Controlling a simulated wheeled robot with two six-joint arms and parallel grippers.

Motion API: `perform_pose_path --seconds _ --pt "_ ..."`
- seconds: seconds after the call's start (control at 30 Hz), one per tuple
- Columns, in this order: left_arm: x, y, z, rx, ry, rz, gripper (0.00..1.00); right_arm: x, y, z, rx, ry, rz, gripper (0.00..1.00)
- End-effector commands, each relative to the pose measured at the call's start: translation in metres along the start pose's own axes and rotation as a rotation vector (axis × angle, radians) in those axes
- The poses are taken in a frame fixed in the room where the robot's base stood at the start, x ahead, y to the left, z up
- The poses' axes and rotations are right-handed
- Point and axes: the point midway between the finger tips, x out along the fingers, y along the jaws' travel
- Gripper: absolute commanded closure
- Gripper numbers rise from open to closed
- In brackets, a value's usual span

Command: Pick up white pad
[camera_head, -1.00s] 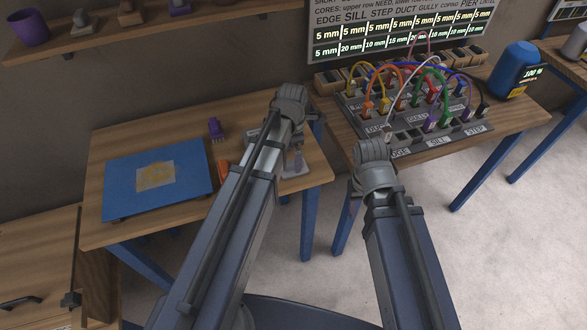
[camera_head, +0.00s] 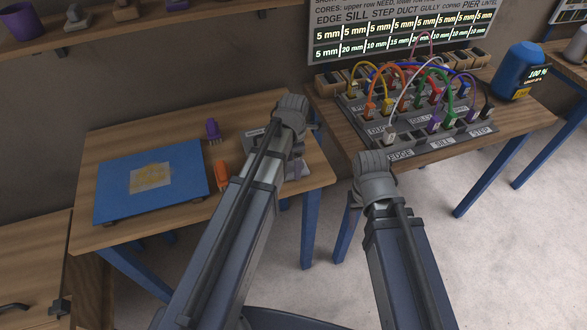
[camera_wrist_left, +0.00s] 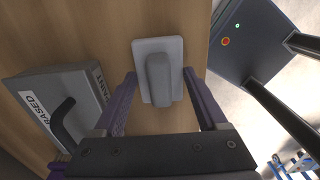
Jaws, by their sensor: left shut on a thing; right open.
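The white pad (camera_wrist_left: 160,82), a pale grey plate with a raised rounded grip, shows in the left wrist view over the wooden table. My left gripper (camera_wrist_left: 159,74) has its purple fingers at both sides of the pad, closed on its edges. I cannot tell whether the pad touches the table. In the head view the left arm's wrist hides most of the gripper and pad at the table's right side. My right arm comes in at the lower middle of the head view; its gripper fingers are hidden behind the wrist.
A grey block (camera_wrist_left: 62,100) with a dark handle and label stands left of the pad. A cable panel (camera_head: 408,138) stands on the right table.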

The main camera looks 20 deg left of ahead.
Motion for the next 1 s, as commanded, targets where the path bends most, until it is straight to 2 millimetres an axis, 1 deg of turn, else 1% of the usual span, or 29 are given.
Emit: perform_pose_path --seconds 0.03,0.3,0.37,0.4,0.63,0.77,0.87,1.0 --pt "0.0 0.0 0.0 0.0 0.0 0.0 0.43 0.0 0.0 0.0 0.0 0.0 0.0 0.5" --pt "0.0 0.0 0.0 0.0 0.0 0.0 0.73 0.0 0.0 0.0 0.0 0.0 0.0 0.5" --pt "0.0 0.0 0.0 0.0 0.0 0.0 0.8 0.0 0.0 0.0 0.0 0.0 0.0 0.5" --pt "0.0 0.0 0.0 0.0 0.0 0.0 0.81 0.0 0.0 0.0 0.0 0.0 0.0 0.5" --pt "-0.001 0.0 0.0 0.0 0.0 0.0 0.81 -0.001 0.0 0.0 0.0 0.0 0.0 0.5" --pt "-0.005 0.0 0.0 0.0 0.0 0.0 0.81 -0.005 0.001 0.0 0.0 0.0 0.0 0.5" --pt "-0.013 0.0 0.0 0.0 0.0 0.0 0.81 -0.013 0.001 0.001 0.0 0.0 0.0 0.5" --pt "-0.029 0.0 0.0 0.0 0.0 0.0 0.81 -0.029 0.003 0.002 0.0 0.0 0.0 0.5"
